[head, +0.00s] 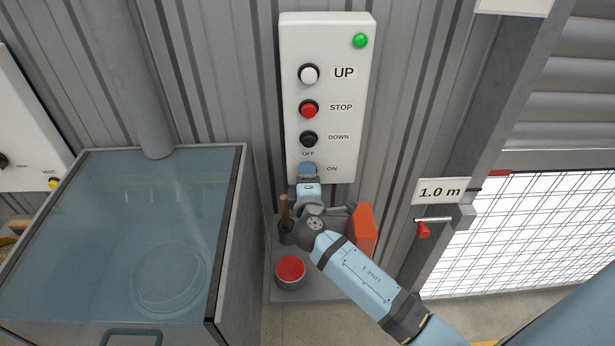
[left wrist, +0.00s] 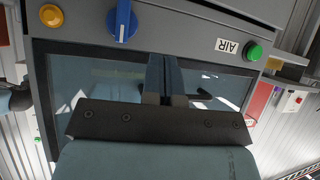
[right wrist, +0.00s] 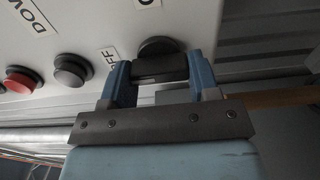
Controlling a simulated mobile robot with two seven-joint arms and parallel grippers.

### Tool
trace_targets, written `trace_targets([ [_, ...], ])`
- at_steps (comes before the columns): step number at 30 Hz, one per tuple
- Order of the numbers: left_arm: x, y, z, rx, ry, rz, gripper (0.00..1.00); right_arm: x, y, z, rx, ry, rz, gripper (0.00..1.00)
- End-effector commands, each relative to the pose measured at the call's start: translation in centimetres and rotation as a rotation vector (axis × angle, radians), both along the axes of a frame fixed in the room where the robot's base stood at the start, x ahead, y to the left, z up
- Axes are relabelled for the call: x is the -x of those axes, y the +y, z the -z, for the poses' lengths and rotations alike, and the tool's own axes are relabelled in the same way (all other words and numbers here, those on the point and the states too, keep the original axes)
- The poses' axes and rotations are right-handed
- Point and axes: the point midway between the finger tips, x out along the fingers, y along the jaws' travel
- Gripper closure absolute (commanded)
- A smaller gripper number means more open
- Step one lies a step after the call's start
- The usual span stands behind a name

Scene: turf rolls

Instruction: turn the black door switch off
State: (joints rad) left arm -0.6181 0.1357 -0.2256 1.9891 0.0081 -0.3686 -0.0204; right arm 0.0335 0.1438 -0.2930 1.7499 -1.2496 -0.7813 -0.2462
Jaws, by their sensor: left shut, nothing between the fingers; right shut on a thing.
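The white control panel (head: 327,95) hangs on the corrugated wall in the head view. The black door switch (right wrist: 158,62) is at its lower end, with the OFF label (right wrist: 109,56) beside it in the right wrist view. My right gripper (right wrist: 160,72) is shut on the switch, one finger on each side of its black handle. In the head view, my right gripper (head: 308,171) covers the switch between OFF and ON. I cannot tell which label the handle points at. My left gripper (left wrist: 166,100) is shut and empty, in front of a grey cabinet.
White UP (head: 309,74), red STOP (head: 308,109) and black DOWN (head: 309,139) buttons sit above the switch; a green lamp (head: 360,41) is at the top. A shelf below holds a red-topped can (head: 290,271) and an orange object (head: 363,230). A glass-topped cabinet (head: 233,200) stands left.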

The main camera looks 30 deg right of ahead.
Motion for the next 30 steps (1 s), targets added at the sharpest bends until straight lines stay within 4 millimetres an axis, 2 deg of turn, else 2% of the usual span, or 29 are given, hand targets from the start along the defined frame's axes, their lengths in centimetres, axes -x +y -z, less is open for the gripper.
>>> trace_targets([
  [13, 0.0, 0.0, 0.0, 0.001, 0.000, -0.001, 1.00, 0.0, 0.0, 0.0, 0.010, 0.004, -0.001, 0.68],
  [14, 0.0, 0.0, 0.0, 0.001, 0.000, -0.001, 1.00, 0.0, 0.0, 0.0, 0.010, 0.004, -0.001, 0.38],
  [16, 0.0, 0.0, 0.0, 0.001, 0.001, -0.001, 1.00, 0.0, 0.0, 0.0, 0.010, 0.005, -0.001, 0.22],
  [17, 0.0, 0.0, 0.0, 0.001, 0.001, -0.001, 1.00, 0.0, 0.0, 0.0, 0.009, 0.004, -0.001, 0.19],
  [25, 0.0, 0.0, 0.0, 0.001, 0.001, -0.001, 1.00, 0.1, 0.1, 0.1, 0.008, 0.004, -0.001, 0.19],
  [30, 0.0, -0.1, 0.6, 0.002, 0.003, 0.000, 1.00, 1.6, 0.8, 0.3, 0.007, 0.004, -0.001, 0.19],
])
